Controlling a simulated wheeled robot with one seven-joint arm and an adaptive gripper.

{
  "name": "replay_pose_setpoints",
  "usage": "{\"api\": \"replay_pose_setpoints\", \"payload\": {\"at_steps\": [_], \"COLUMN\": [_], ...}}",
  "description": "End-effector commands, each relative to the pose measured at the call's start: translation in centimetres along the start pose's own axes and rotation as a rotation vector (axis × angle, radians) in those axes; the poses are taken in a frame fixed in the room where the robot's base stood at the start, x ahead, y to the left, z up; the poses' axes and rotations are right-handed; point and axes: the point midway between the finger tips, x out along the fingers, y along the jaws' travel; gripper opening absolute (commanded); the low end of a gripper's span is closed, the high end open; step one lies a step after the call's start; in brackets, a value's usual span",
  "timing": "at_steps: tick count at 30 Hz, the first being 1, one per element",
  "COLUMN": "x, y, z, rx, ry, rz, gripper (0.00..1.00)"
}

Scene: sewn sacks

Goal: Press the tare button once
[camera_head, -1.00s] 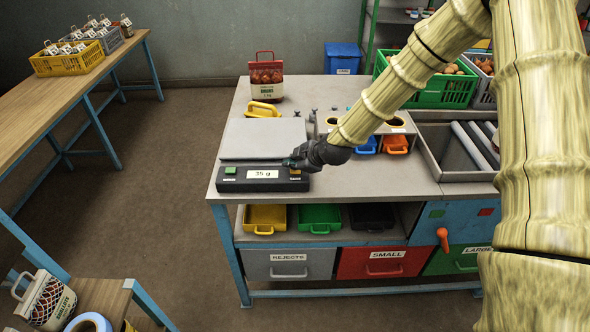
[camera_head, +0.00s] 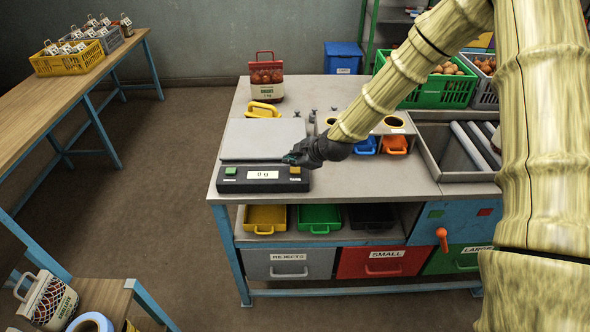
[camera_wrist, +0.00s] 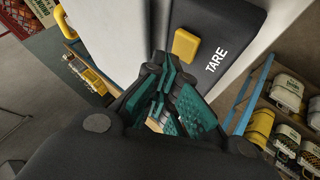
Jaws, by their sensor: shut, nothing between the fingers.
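The scale (camera_head: 262,139) stands at the front left of the grey bench, its pale plate bare. Its dark front panel has a green button (camera_head: 231,171) on the left, a display (camera_head: 263,175) reading 0 g, and the yellow tare button (camera_head: 295,170) on the right. My gripper (camera_head: 290,158) is shut and empty, just behind and above the yellow button. In the wrist view the yellow tare button (camera_wrist: 186,45) shows whole beside the word TARE, apart from the teal-padded fingertips of my gripper (camera_wrist: 160,75).
A red-topped sack (camera_head: 266,75) and a yellow scoop (camera_head: 263,109) stand behind the scale. Blue (camera_head: 365,146) and orange (camera_head: 396,145) trays and a green crate (camera_head: 445,88) are to the right. A wooden table (camera_head: 75,92) is at left.

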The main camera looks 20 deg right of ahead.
Motion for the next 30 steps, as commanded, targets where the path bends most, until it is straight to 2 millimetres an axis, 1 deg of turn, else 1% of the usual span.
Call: {"api": "replay_pose_setpoints", "payload": {"at_steps": [5, 21, 30], "x": [-0.6, -3.3, -3.5], "y": [0.4, 2.5, 2.6], "z": [-0.4, -2.4, -2.5], "rx": [0.0, -0.001, 0.0], "ry": [0.0, 0.0, 0.0], "rz": [0.0, 0.001, 0.0], "gripper": [0.0, 0.0, 0.0]}}
